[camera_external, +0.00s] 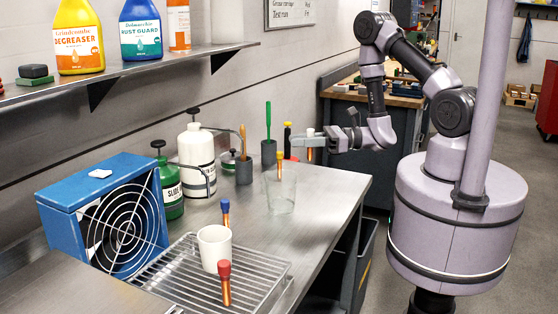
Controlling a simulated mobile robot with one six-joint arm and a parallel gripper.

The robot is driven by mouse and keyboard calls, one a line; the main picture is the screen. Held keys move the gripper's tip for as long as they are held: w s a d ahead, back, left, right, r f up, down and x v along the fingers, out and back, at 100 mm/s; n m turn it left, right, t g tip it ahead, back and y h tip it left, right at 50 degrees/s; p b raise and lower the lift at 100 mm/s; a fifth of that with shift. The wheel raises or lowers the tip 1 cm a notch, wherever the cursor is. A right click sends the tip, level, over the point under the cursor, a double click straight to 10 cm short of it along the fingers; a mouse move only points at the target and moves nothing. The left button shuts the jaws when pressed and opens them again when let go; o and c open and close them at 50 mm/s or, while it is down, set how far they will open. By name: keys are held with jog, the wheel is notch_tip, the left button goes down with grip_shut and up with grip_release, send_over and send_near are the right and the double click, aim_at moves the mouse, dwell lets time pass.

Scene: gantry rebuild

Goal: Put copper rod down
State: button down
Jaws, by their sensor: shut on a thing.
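My gripper (312,142) is shut on an upright copper rod (309,154) with a pale top, held above the back right of the steel bench. The rod's lower end shows below the fingers. A red-capped copper rod (225,285) stands in front of the cup at the wire rack (255,273).
A blue fan (105,215), green bottle (168,190) and white bottle (197,160) stand along the bench's left and back. Holders with a green-handled tool (268,120) and an orange-handled one (242,142) stand behind the glass. Bare bench (325,190) lies right of the glass.

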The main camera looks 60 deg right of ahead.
jog(key=s+a+r+n+g+y, duration=0.2)
jog(key=a+n+g+y, duration=0.25)
jog(key=a, duration=0.65)
jog(key=s+a+f+n+g+y+b, duration=0.15)
jog(key=s+a+n+g, duration=0.35)
jog(key=s+a+g, duration=0.5)
jog(key=s+a+f+n+g+y+b, duration=0.1)
jog(key=s+a+n+g+b, duration=0.35)
jog(key=a, duration=0.75)
jog(key=shift+n+g, duration=0.5)
jog(key=shift+g, duration=0.3)
jog(key=w+a, duration=0.2)
jog(key=a, duration=0.2)
jog(key=w+a+f+b, duration=0.1)
jog(key=w+a, duration=0.1)
jog(key=a, duration=0.2)
jog(key=w+a+f, duration=0.1)
jog(key=w+a, duration=0.1)
jog(key=a, duration=0.2)
jog(key=shift+w+b, duration=0.3)
jog(key=shift+b, duration=0.1)
notch_tip(320, 180, down, 3)
jog(key=shift+r+b, duration=0.15)
jog(key=shift+b, duration=0.55)
jog(key=shift+f, duration=0.35)
jog(key=shift+r, duration=0.15)
